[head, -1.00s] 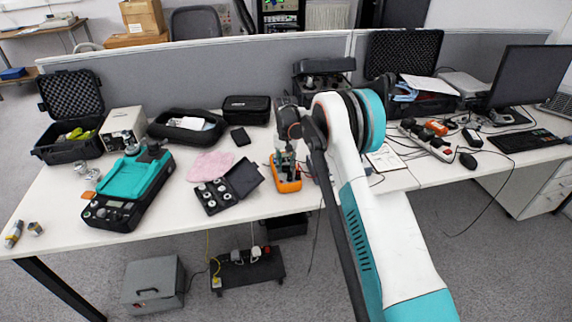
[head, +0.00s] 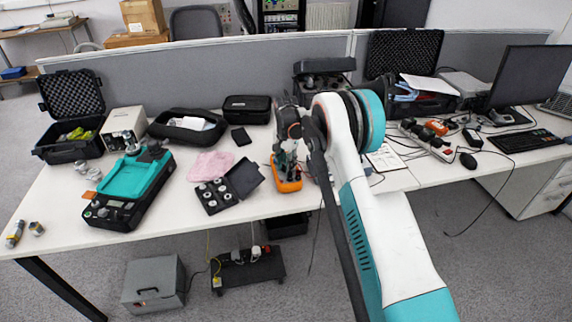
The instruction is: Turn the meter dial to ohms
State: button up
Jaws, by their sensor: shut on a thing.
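The orange meter (head: 288,185) lies on the white table near its front edge, in the middle of the head view. My gripper (head: 288,166) points down over the meter's face, with my arm reaching in from the lower right. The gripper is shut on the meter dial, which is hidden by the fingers. The dial's pointer and markings cannot be read from here.
An open black case of sensors (head: 228,187) lies just left of the meter. A teal and black calibrator (head: 130,190) stands farther left. A power strip (head: 427,141) and cables lie to the right. The table's front edge is close.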

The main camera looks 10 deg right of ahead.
dwell(0.3)
jog(key=o, duration=1.1)
jog(key=shift+r, duration=0.15)
notch_tip(320, 180, up, 12)
jog(key=shift+f, duration=0.15)
